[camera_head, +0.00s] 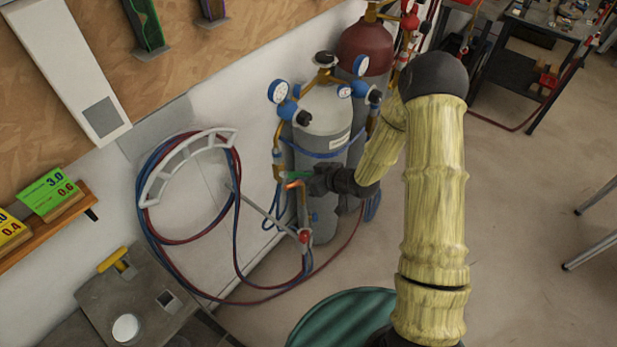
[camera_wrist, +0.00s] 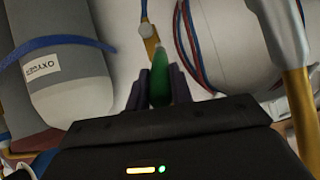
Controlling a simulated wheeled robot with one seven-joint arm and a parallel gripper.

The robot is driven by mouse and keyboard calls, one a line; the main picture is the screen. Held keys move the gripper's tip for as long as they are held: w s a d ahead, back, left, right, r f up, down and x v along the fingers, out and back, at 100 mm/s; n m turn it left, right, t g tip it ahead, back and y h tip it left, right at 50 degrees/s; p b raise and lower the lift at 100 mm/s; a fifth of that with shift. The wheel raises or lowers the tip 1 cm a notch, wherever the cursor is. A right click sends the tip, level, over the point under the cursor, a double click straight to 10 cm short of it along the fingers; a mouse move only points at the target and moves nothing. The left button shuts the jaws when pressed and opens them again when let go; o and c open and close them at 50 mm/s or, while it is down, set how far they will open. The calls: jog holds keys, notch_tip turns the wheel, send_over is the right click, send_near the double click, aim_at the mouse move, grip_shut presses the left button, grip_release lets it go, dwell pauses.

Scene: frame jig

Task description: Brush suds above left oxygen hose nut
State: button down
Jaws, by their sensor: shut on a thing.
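My gripper (camera_wrist: 160,92) is shut on a green brush handle (camera_wrist: 161,74), gripped between its dark fingers in the wrist view. In the head view the gripper (camera_head: 312,182) is beside the left front of the grey oxygen cylinder (camera_head: 327,128), with a bit of the green handle (camera_head: 298,174) showing. A brass fitting with a blue hose, likely the left oxygen hose nut (camera_wrist: 149,32), lies just beyond the handle's tip in the wrist view. The left regulator (camera_head: 284,100) with blue gauges is above the gripper. The bristles and any suds cannot be made out.
A maroon cylinder (camera_head: 366,44) stands behind the oxygen cylinder. Red and blue hoses hang on a white wall rack (camera_head: 190,150) at left. A copper-coloured pipe (camera_head: 298,185) is close to the gripper.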

jog(key=shift+a, duration=0.35)
jog(key=shift+w, duration=0.2)
jog(key=shift+w+d+r, duration=0.1)
jog(key=shift+w+d, duration=0.35)
jog(key=shift+d, duration=0.05)
jog(key=shift+w+d+p, duration=0.6)
jog(key=shift+w+d, duration=0.2)
jog(key=shift+w, duration=0.2)
jog(key=shift+a, duration=0.15)
